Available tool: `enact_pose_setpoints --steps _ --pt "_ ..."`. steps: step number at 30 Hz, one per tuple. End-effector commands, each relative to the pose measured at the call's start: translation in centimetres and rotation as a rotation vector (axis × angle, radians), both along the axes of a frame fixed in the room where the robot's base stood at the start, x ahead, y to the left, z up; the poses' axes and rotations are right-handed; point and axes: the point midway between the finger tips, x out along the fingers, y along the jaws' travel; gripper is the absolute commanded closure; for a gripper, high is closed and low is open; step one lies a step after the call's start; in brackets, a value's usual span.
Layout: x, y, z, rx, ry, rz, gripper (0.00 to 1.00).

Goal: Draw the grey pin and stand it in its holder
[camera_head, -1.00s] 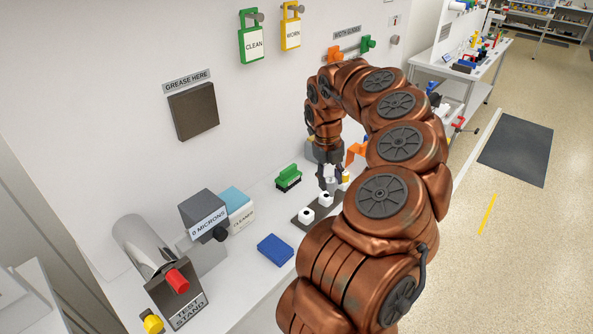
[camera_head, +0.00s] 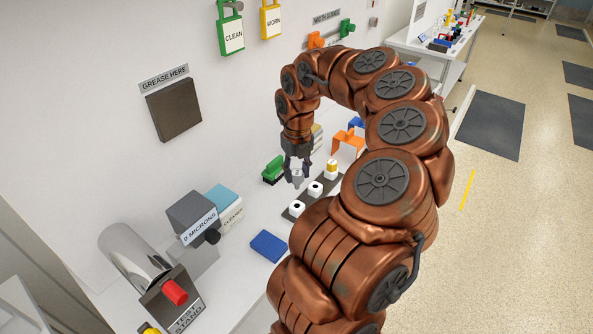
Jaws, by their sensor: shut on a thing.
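My gripper (camera_head: 298,170) points down beside the dark tray (camera_head: 304,199), on its wall side. It is shut on a small light grey thing, which looks like the grey pin (camera_head: 297,181); the fingers hide part of it. Two white blocks with dark round tops, a near one (camera_head: 296,208) and a middle one (camera_head: 315,188), sit on the tray. At its far end a yellow-and-white piece (camera_head: 331,166) stands upright. I cannot tell which of these is the grey pin's holder.
A green block (camera_head: 273,169) is close left of my gripper. A blue block (camera_head: 269,246) lies nearer on the bench. Orange brackets (camera_head: 349,142) stand behind the tray. The test stand (camera_head: 175,295) and the cleaner box (camera_head: 224,205) are at left.

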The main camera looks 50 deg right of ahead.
Motion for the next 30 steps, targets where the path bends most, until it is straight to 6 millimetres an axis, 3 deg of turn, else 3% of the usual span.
enact_pose_setpoints --steps 18,30 --pt "0.0 0.1 -4.9 0.002 -0.001 0.002 1.00" --pt "0.0 0.0 -5.8 0.000 0.000 0.002 1.00"
